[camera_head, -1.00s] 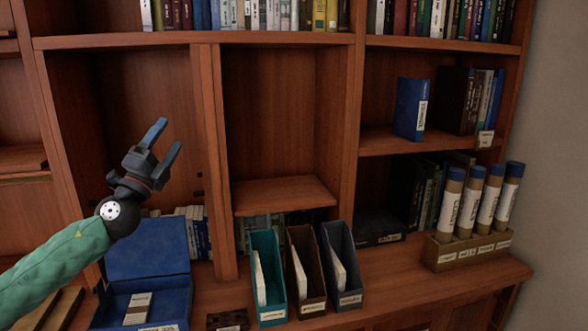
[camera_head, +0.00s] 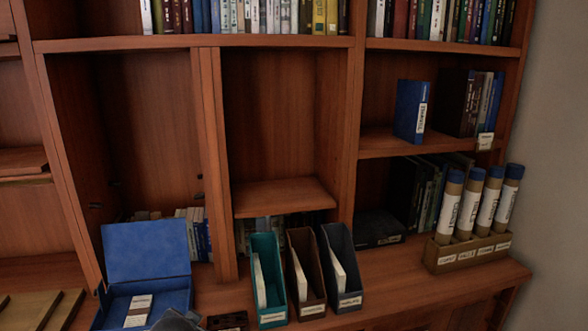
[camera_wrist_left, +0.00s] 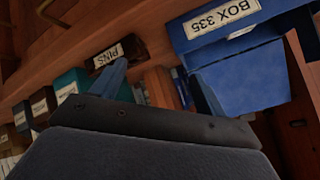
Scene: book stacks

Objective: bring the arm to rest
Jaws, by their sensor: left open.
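My left gripper (camera_wrist_left: 160,92) shows in the left wrist view, its two blue fingers apart with nothing between them. In the head view, only a dark grey piece, likely of my left arm, shows at the bottom edge; the fingers are not visible there. The open blue box (camera_head: 147,252) stands on the counter with its lid up and a pale labelled item inside. In the wrist view the blue box (camera_wrist_left: 243,75) appears upside down, labelled BOX 335, beyond the fingers to the right. My right gripper is in neither view.
Teal (camera_head: 268,280), brown (camera_head: 306,275) and grey (camera_head: 341,270) file holders stand on the counter. A small box labelled PINS (camera_wrist_left: 117,50) is beside the blue box. Capped tubes in a wooden rack (camera_head: 465,253) stand at right. Bookshelves rise behind.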

